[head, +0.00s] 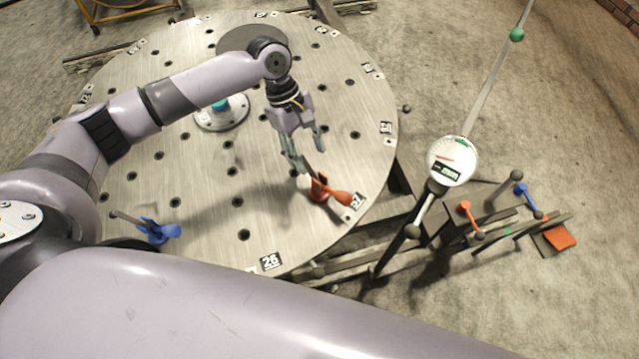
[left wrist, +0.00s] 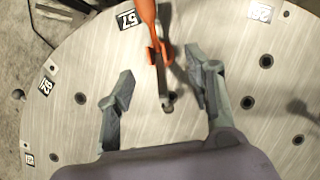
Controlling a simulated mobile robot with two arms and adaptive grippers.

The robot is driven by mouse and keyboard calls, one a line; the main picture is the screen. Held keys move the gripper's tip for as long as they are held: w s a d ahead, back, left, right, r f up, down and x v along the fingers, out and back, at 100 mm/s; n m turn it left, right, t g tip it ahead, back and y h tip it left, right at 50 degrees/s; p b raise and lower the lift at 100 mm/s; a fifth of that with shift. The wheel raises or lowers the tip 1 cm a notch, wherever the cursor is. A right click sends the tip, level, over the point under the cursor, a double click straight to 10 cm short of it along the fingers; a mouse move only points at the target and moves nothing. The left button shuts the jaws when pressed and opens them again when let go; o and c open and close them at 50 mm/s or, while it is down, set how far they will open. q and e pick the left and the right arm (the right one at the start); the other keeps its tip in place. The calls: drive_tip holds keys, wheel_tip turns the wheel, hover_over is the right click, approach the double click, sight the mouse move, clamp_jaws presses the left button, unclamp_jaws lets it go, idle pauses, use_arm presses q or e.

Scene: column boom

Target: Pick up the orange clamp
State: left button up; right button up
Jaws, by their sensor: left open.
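The orange clamp (head: 322,189) lies on the round metal table (head: 300,235) near its right edge, by a number tag. In the left wrist view the orange clamp (left wrist: 153,40) shows at the top middle, with a grey end reaching down between the fingers. My left gripper (head: 307,160) is open, just above the clamp in the head view. In the left wrist view its two fingers (left wrist: 158,90) stand apart on either side of the clamp's grey end. My right gripper is not in view.
A blue clamp (head: 157,231) lies at the table's lower left. A round flange with a teal top (head: 221,110) stands near the table's middle. A dial gauge (head: 452,161) on a rod and a rack with orange and blue parts (head: 505,225) stand right of the table.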

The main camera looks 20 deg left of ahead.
sight(319, 177)
use_arm(q)
drive_tip(key=x, duration=0.3)
drive_tip(key=shift+w+f, duration=0.1)
drive_tip(key=shift+f, duration=0.1)
drive_tip(key=shift+d+f, duration=0.25)
drive_tip(key=shift+f, duration=0.4)
drive_tip(key=shift+d+f+p, duration=0.1)
drive_tip(key=shift+f+p, duration=0.1)
drive_tip(key=shift+p, duration=0.1)
drive_tip(key=x, duration=0.3)
drive_tip(key=p+x, duration=0.1)
drive_tip(key=shift+w+f, duration=0.25)
drive_tip(key=shift+f, duration=0.25)
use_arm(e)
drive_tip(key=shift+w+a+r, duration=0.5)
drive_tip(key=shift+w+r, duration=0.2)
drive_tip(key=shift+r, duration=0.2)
use_arm(q)
drive_tip(key=shift+c, duration=0.4)
drive_tip(key=c, duration=0.5)
drive_tip(key=shift+r, duration=0.1)
clamp_jaws()
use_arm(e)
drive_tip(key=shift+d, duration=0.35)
